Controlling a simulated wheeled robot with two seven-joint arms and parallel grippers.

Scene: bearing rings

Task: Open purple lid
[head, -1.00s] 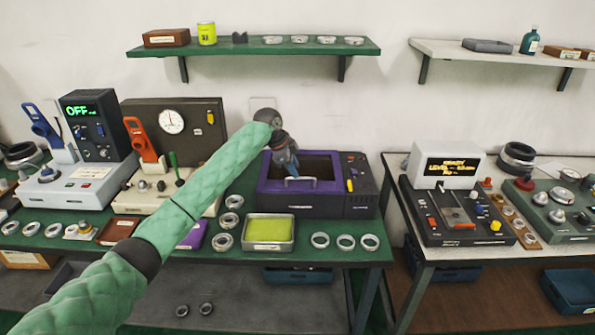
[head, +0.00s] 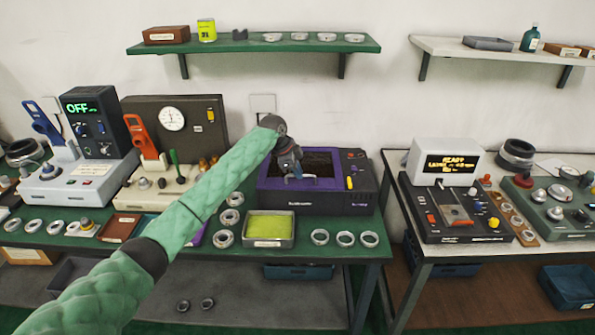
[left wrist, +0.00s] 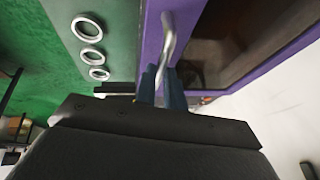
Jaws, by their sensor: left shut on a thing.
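The purple lid (head: 325,183) is a purple frame around a dark window, on top of a black box (head: 330,202) on the green table. My left gripper (head: 295,172) is at the lid's front edge, its arm reaching in from the left. In the left wrist view, the purple lid (left wrist: 151,45) lies beyond the blue fingers (left wrist: 162,85), which are shut on the silver lid handle (left wrist: 172,35). The handle's far part shows beyond the fingers. In the head view the gripper mostly hides the handle. The lid looks down or nearly so; I cannot tell whether it is slightly raised. My right gripper is out of view.
A metal tray with a yellow-green pad (head: 268,228) stands in front of the box, with several metal rings (head: 345,239) beside it. A beige machine with an orange lever (head: 140,135) stands to the left. A green shelf (head: 255,47) hangs on the wall above.

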